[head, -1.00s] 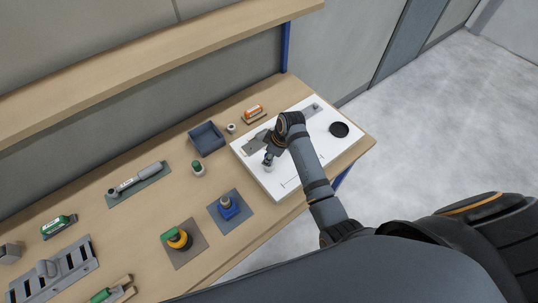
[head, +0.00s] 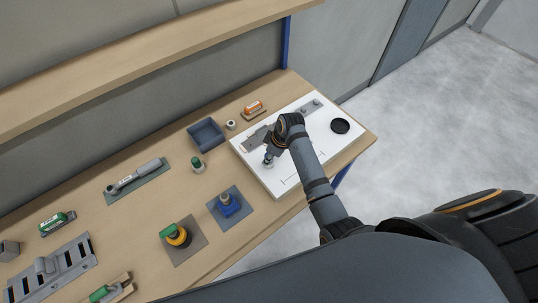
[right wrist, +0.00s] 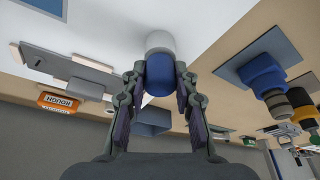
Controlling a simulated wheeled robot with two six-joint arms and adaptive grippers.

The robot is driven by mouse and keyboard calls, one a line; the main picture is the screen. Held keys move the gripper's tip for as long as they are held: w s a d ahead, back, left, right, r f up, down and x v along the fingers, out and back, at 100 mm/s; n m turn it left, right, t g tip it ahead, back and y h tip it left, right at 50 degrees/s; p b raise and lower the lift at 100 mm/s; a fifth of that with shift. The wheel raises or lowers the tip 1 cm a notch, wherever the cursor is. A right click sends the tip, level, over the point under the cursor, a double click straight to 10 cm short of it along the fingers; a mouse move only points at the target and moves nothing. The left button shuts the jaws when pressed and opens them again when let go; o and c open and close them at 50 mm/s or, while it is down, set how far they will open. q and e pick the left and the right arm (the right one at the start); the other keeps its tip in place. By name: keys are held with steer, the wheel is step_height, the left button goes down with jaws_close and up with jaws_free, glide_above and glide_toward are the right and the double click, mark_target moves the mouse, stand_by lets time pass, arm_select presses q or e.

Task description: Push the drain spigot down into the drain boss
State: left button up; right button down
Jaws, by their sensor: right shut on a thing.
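My right gripper (head: 269,156) reaches over the white panel (head: 289,181), near its left edge. In the right wrist view its two fingers (right wrist: 161,85) are shut on a blue cylindrical part, which I take for the drain spigot (right wrist: 160,77). A light grey round piece, which looks like the drain boss (right wrist: 159,42), is in line with the spigot's far end, against the panel. It also shows below the gripper in the head view (head: 268,163). The two look touching; I cannot tell how deep the spigot sits. My left gripper is not in view.
A blue-grey bin (head: 206,138), an orange-labelled block (head: 253,107) and a blue part on a mat (head: 229,206) stand near the panel.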

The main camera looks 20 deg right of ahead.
steer(key=c, duration=1)
jaws_free()
steer(key=shift+o, duration=0.2)
steer(key=p+v, duration=0.3)
steer(key=shift+r, duration=0.1)
steer(key=shift+d+r+b, duration=0.1)
steer(key=shift+r+b, duration=0.05)
steer(key=shift+b, duration=0.15)
steer(key=shift+v, duration=2.3)
steer(key=shift+s, duration=0.1)
